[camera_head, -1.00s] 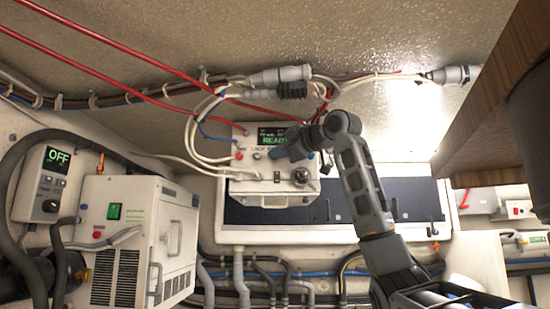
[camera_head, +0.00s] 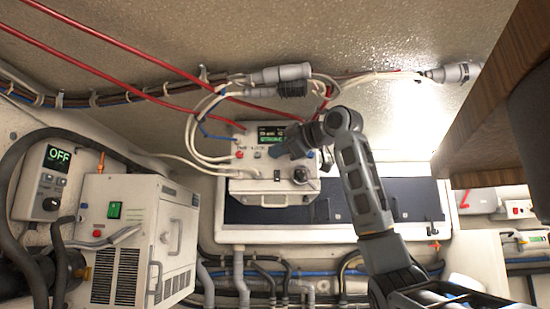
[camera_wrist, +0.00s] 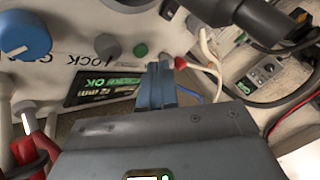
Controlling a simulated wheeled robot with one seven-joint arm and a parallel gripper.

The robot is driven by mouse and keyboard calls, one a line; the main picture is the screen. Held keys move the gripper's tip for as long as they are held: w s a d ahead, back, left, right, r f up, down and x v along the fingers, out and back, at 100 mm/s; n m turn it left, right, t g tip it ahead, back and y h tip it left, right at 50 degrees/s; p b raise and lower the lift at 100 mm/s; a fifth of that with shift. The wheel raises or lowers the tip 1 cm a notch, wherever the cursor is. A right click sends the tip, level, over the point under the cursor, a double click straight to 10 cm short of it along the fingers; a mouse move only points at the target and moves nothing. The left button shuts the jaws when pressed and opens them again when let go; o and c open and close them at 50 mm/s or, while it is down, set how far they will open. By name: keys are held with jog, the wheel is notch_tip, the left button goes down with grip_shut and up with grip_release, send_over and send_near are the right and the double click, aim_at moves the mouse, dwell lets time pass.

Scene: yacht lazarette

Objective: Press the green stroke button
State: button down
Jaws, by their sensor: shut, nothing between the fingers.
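In the wrist view, a small round green button (camera_wrist: 140,50) sits on a pale control panel (camera_wrist: 72,48), beside a grey button. My gripper (camera_wrist: 157,66) is shut and empty. Its fingertips are just beside the green button in the picture; I cannot tell whether they touch the panel. I cannot make out the green button clearly there. The box's lit green display (camera_head: 270,134) is partly legible; in the wrist view it ends in "OK".
White cables and red hoses (camera_head: 115,54) run above the box. A white unit with a green switch (camera_head: 114,210) and a panel reading OFF (camera_head: 58,156) stand left. A wooden edge (camera_head: 490,95) hangs right.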

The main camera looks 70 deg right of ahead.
jog(key=shift+a, duration=0.1)
jog(key=shift+s+a+b, duration=0.25)
jog(key=shift+s+a, duration=0.1)
jog(key=shift+a, duration=0.4)
jog(key=shift+s+a+b, duration=0.3)
jog(key=shift+a, duration=0.45)
jog(key=shift+s+a+b, duration=0.25)
jog(key=shift+s+a, duration=0.1)
jog(key=shift+a, duration=0.4)
